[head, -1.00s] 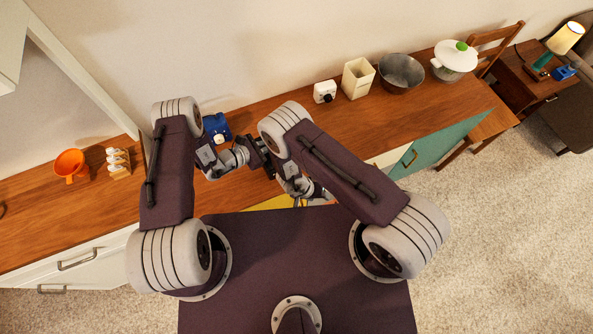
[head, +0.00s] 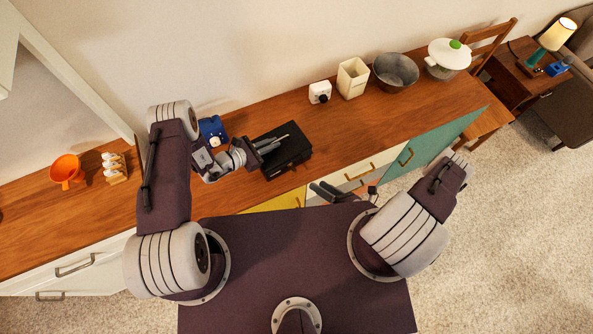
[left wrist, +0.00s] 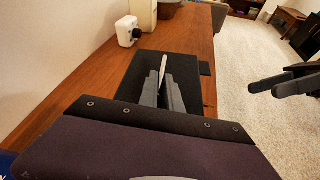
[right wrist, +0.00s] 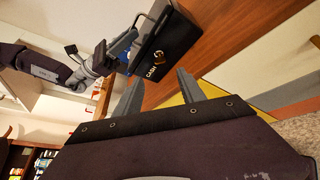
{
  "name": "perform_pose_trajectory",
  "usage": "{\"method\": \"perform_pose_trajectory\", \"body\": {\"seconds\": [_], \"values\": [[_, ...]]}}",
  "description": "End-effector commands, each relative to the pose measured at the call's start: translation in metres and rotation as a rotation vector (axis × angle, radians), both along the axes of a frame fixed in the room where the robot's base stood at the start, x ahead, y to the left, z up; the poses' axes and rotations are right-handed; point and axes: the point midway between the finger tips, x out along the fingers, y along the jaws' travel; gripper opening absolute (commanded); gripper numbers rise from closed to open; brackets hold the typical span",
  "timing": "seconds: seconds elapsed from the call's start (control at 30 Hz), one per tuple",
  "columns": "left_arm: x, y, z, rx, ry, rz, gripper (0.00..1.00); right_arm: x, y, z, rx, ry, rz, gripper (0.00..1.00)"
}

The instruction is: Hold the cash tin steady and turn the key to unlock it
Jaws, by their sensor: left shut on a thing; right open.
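The black cash tin (head: 297,151) sits on the wooden counter near its front edge. The right wrist view shows its front (right wrist: 165,50), with pale CASH lettering and a gold-coloured mark; I cannot clearly tell a key there. My left gripper (head: 276,143) is over the tin, shut on its pale bar handle (left wrist: 163,64). The handle also shows in the right wrist view (right wrist: 147,18). My right gripper (head: 324,191) is open and empty, in front of the counter edge and apart from the tin. Its fingers also show in the right wrist view (right wrist: 158,84).
A blue item (head: 212,130) stands left of the tin. A white box with a dark knob (head: 320,92), cream canister (head: 353,78), grey bowl (head: 396,71) and white pot (head: 449,56) stand toward the back right. The counter right of the tin is clear.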

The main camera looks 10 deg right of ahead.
Motion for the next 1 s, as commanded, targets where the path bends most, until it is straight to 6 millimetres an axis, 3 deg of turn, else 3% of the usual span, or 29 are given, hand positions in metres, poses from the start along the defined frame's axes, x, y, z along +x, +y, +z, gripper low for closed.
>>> {"method": "perform_pose_trajectory", "body": {"seconds": [0.27,0.8,1.0], "values": [[0.000,0.000,0.001,0.000,-0.002,-0.001,0.00,0.009,0.011,-0.004,0.003,0.002,0.008,0.47],[0.000,0.000,0.001,-0.001,-0.003,0.000,0.00,0.069,0.066,-0.027,-0.003,-0.003,0.009,0.47],[0.001,0.000,0.001,-0.001,-0.003,0.000,0.00,0.083,0.077,-0.032,-0.003,-0.002,0.005,0.47]]}}
